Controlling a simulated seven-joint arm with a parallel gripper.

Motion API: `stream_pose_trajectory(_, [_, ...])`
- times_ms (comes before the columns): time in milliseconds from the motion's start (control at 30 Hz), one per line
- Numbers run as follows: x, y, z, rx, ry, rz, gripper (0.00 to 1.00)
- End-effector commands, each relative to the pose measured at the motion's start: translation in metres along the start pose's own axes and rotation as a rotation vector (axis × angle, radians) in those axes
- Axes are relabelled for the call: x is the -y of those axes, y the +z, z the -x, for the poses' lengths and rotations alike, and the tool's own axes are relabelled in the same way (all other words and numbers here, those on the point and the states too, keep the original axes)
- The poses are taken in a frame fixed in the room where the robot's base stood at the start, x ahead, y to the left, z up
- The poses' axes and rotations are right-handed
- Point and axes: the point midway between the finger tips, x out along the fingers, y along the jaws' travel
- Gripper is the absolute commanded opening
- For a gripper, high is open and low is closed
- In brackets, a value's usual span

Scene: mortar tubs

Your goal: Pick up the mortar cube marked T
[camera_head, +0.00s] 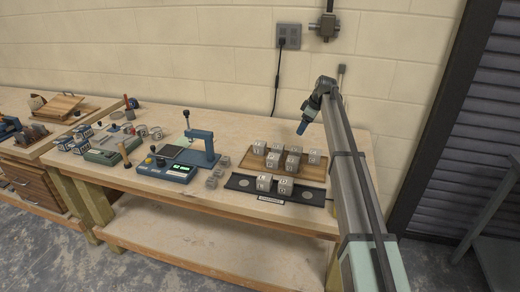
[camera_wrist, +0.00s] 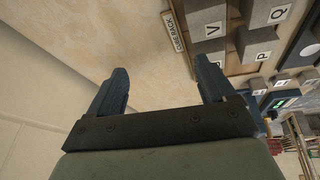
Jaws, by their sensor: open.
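Several grey mortar cubes (camera_head: 293,162) with white letter labels stand on a wooden rack (camera_head: 312,174) at the right of the bench in the head view. Two more cubes (camera_head: 285,185) stand on a dark mat in front. The letters there are too small to read. In the wrist view, cubes marked V (camera_wrist: 206,24), Q (camera_wrist: 266,13) and P (camera_wrist: 247,53) show at the upper right; I cannot make out a T. My gripper (camera_wrist: 160,78) is open and empty. In the head view my gripper (camera_head: 302,128) hangs above and behind the rack, apart from the cubes.
The dark mat (camera_head: 239,183) has round light marks. A blue press (camera_head: 203,145) and a blue scale (camera_head: 165,170) stand left of the rack, with small grey cubes (camera_head: 217,174) between. The wall (camera_head: 250,80) is close behind. The bench front is clear.

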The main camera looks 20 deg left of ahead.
Motion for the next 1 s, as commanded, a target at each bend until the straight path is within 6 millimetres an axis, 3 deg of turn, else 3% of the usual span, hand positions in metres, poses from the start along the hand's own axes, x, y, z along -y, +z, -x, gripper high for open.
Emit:
stream_pose_trajectory(33, [0.016,-0.029,-0.003,-0.01,-0.039,0.035,0.83])
stream_pose_trajectory(100, [0.035,-0.057,-0.005,-0.021,-0.087,0.073,0.83])
stream_pose_trajectory(200, [0.058,-0.086,-0.006,-0.032,-0.139,0.115,0.83])
stream_pose_trajectory(300, [0.071,-0.104,-0.006,-0.04,-0.17,0.141,0.83])
stream_pose_trajectory(567, [0.081,-0.111,-0.019,-0.042,-0.187,0.153,0.83])
stream_pose_trajectory(1000, [0.092,-0.113,-0.085,-0.042,-0.185,0.151,0.83])
